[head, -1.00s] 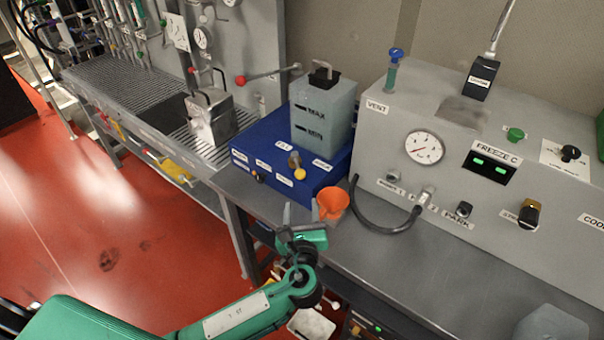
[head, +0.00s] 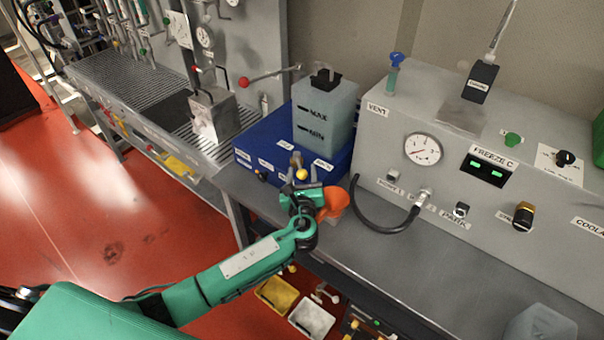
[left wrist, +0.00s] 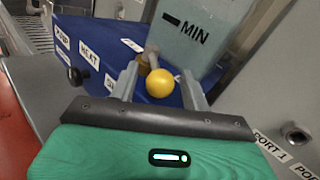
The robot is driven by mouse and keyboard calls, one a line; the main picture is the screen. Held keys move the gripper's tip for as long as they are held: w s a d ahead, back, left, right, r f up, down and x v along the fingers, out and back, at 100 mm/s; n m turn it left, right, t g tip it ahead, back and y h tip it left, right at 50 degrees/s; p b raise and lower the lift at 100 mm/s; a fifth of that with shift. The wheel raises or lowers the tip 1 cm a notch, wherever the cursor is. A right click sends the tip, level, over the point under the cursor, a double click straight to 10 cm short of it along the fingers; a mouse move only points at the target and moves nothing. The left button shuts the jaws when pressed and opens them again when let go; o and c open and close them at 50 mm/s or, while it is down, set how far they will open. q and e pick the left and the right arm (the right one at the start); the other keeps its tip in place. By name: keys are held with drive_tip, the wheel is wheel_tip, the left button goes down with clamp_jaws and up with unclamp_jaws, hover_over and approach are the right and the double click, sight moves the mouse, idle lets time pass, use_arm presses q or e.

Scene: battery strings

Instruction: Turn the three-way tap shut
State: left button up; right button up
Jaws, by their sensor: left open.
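The three-way tap has a yellow ball knob (head: 302,174) on a brass stem, at the front of the blue box (head: 262,148). In the left wrist view the yellow knob (left wrist: 160,83) shows between my finger tips, with the brass stem (left wrist: 150,58) behind it. My left gripper (head: 305,172) is open, with a finger on each side of the knob. I cannot tell whether either finger touches it. My right gripper is not in view.
A tank (head: 325,115) marked MAX and MIN stands on the blue box. An orange funnel (head: 335,202) is right beside my left gripper. A black hose (head: 375,222) curves to the grey machine (head: 400,150) on the right. The bench front right is mostly clear.

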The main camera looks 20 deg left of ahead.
use_arm(q)
clamp_jaws()
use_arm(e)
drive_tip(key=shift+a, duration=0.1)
